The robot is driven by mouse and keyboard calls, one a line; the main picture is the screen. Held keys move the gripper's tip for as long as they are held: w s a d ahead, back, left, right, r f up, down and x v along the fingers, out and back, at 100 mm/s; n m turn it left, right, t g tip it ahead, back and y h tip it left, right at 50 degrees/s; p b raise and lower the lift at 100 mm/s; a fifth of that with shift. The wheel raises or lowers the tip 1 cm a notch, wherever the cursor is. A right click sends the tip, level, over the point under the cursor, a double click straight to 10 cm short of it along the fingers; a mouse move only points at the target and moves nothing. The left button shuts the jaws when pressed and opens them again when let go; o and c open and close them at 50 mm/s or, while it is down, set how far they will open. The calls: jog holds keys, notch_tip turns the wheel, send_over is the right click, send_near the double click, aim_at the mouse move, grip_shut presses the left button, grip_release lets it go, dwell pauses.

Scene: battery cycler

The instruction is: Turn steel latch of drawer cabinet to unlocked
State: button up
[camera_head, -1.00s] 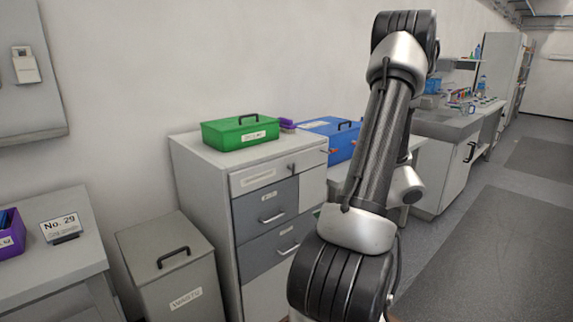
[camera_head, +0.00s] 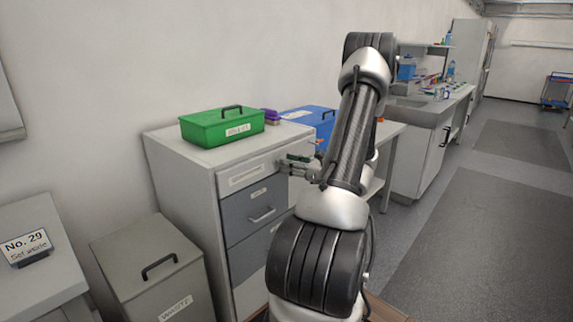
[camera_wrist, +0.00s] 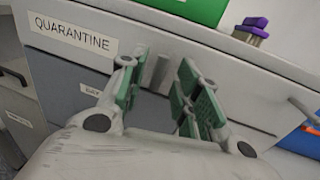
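The grey and white drawer cabinet (camera_head: 172,165) stands against the wall in the head view. Its top front carries a QUARANTINE label, which shows in the wrist view (camera_wrist: 72,34). The steel latch (camera_wrist: 161,72) is a small upright grey bar on that front panel, right of the label. My gripper (camera_wrist: 166,92) has green finger pads and is open, with one finger on each side of the latch. I cannot tell whether either pad touches it. In the head view my gripper (camera_head: 297,163) is at the cabinet's upper right front, and the latch is hidden there.
A green box (camera_head: 222,126) and a small purple item (camera_head: 270,116) sit on the cabinet top. A blue box (camera_head: 312,124) is behind to the right. A waste bin (camera_head: 150,268) stands left of the cabinet. The floor to the right is clear.

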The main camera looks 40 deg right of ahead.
jog(key=shift+w+a, duration=0.2)
jog(key=shift+w, duration=0.5)
grip_shut()
